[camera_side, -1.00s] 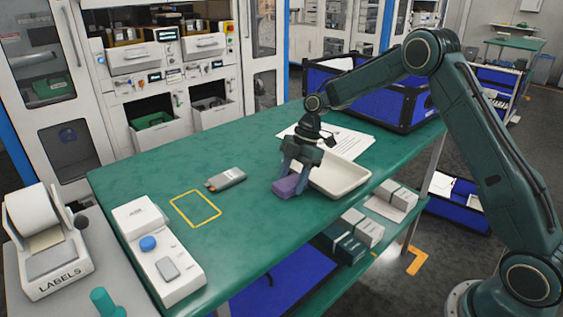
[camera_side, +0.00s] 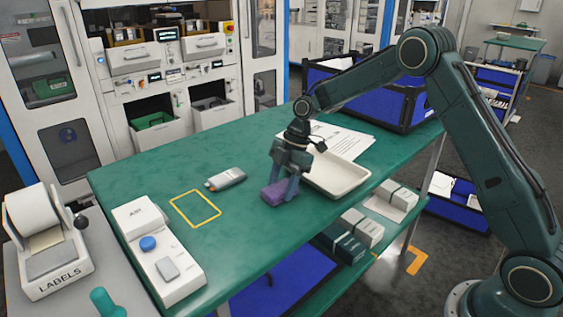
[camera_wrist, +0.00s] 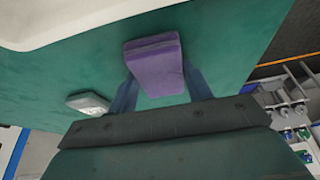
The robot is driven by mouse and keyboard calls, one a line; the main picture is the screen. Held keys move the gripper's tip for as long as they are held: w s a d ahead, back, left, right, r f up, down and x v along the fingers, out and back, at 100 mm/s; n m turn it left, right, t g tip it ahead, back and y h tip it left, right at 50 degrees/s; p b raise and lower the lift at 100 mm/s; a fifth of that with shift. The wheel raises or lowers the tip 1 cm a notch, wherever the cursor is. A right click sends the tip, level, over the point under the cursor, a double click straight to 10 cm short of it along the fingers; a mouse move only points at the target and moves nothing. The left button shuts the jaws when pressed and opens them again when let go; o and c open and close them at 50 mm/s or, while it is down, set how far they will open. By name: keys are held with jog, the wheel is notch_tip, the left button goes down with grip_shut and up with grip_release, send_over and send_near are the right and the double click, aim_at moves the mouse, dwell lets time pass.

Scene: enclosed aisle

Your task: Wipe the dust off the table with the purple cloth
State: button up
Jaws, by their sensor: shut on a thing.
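The purple cloth (camera_side: 274,193) is a folded block on the green table (camera_side: 250,240), to the left of the white tray. My gripper (camera_side: 279,188) points down and is shut on it. In the wrist view the purple cloth (camera_wrist: 157,66) sits between the two blue-grey fingers of my gripper (camera_wrist: 160,90). The cloth looks to be at the table top; I cannot tell whether it presses on it. I cannot make out dust on the table surface.
A white tray (camera_side: 336,186) and papers (camera_side: 350,140) lie right of my gripper. A grey device (camera_side: 226,179) and a yellow outlined square (camera_side: 195,222) lie to the left. A blue bin (camera_side: 405,112) stands at the back right.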

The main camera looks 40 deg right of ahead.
aim_at(267, 194)
jog(key=shift+s+a+f, duration=0.1)
jog(key=shift+a, duration=0.2)
jog(key=shift+a+r, duration=0.2)
jog(key=shift+a, duration=1.7)
jog(key=shift+a+f, duration=0.15)
jog(key=shift+a, duration=1.85)
jog(key=shift+r, duration=3.05)
